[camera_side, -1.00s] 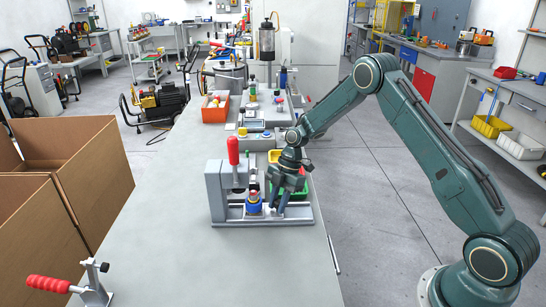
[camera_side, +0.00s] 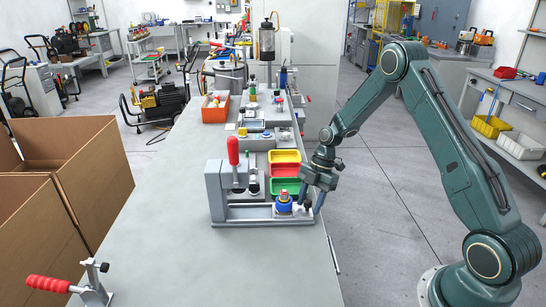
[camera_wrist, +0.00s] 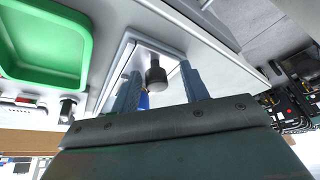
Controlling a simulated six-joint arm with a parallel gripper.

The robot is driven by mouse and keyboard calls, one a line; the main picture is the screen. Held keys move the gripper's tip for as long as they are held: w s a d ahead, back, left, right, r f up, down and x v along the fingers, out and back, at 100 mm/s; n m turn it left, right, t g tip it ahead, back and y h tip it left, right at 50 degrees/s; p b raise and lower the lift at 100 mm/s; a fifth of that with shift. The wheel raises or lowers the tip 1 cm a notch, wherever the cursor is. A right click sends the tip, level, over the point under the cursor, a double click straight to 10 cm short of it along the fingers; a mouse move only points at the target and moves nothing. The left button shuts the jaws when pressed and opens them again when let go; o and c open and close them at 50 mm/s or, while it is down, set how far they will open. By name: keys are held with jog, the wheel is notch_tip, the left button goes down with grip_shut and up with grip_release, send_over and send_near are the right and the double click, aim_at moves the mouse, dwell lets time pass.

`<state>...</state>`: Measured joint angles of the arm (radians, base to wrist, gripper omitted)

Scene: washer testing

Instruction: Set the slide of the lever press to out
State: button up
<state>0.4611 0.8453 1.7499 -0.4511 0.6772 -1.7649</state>
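The lever press (camera_side: 214,190) stands on the bench with its red-gripped lever (camera_side: 233,151) upright. Its slide carries a blue holder (camera_side: 284,207) with a small part in it, near the right end of the base rail (camera_side: 240,222), clear of the press head. My gripper (camera_side: 313,204) is at the right end of the rail, beside the holder. In the wrist view a dark round knob (camera_wrist: 156,76) lies between the fingers of my gripper (camera_wrist: 160,82), with gaps on both sides. The blue holder is mostly hidden there.
Yellow (camera_side: 284,156), red (camera_side: 284,170) and green (camera_side: 284,187) trays stand just behind the rail. The green tray (camera_wrist: 42,40) is large at the left of the wrist view. A toggle clamp (camera_side: 94,290) is at the bench's front left. The bench between is clear.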

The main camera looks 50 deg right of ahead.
jog(key=shift+r, duration=0.1)
jog(key=shift+w+d+r, duration=0.1)
jog(key=shift+d+r, duration=0.05)
jog(key=shift+r, duration=0.3)
jog(key=v, duration=1.2)
jog(key=shift+d+r, duration=0.2)
jog(key=shift+r, duration=0.1)
